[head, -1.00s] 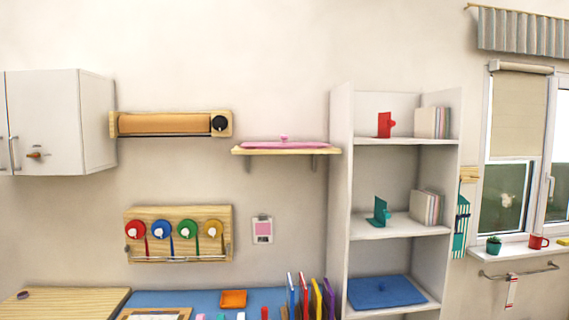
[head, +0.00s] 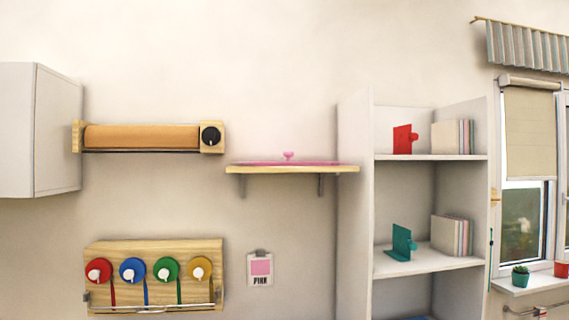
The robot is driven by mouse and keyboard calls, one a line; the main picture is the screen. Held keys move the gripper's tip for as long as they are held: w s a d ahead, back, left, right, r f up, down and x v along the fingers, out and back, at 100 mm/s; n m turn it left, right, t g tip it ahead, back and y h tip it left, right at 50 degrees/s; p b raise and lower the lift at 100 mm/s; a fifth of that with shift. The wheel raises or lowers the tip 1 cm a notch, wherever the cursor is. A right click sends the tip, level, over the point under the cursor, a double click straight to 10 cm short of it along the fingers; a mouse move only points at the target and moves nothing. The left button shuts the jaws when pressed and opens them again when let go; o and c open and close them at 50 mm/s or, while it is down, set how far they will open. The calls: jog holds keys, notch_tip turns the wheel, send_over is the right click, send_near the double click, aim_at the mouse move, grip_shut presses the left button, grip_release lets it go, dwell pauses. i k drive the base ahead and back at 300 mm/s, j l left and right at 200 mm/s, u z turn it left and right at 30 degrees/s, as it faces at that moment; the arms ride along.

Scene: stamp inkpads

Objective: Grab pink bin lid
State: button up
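The pink bin lid (head: 288,162) lies flat on a small wooden wall shelf (head: 240,169). It is a thin pink sheet with a small pink knob standing up at its middle. I see it nearly edge-on, so its top face hardly shows. My gripper is not in view.
Below the shelf hangs a card marked PINK (head: 260,268). A paper roll holder (head: 145,137) is on the wall to the left, above a rack of coloured discs (head: 155,252). A tall white shelf unit (head: 356,200) stands close on the right.

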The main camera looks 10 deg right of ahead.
aim_at(289, 159)
jog(key=i+j+z, duration=0.15)
jog(key=i+j, duration=0.4)
jog(key=i, duration=0.25)
jog(key=i+j+z, duration=0.1)
jog(key=i+j, duration=0.55)
jog(key=i, duration=0.1)
